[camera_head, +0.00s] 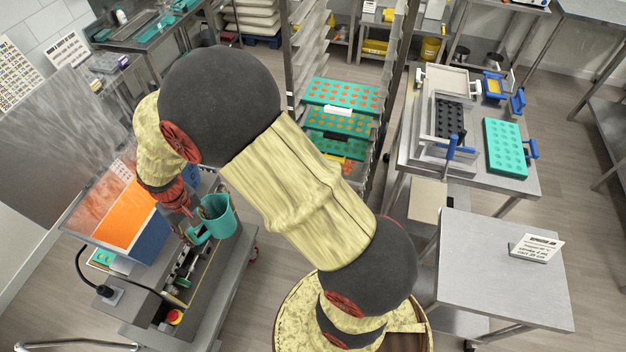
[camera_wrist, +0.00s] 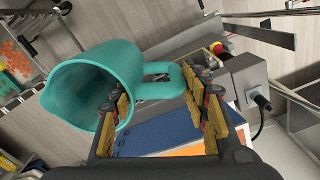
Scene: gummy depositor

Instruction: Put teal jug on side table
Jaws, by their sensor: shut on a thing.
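The teal jug (camera_head: 217,216) is at the left in the head view, by the depositor machine with the orange and blue panel. It also shows large and tilted in the wrist view (camera_wrist: 95,80), its open mouth toward the lower left. My gripper (camera_wrist: 165,105) is shut on the jug's handle, its fingers on both sides of it. In the head view the gripper is partly hidden behind my wrist. I cannot tell whether the jug touches the machine below it. A bare metal table (camera_head: 490,275) with a small white sign stands at the right; it looks like the side table.
The depositor machine (camera_head: 150,230) with an emergency button stands close under the jug. A rack with teal trays (camera_head: 340,95) is at the back middle. A worktable (camera_head: 510,185) with molds stands behind the bare table. My arm spans the middle.

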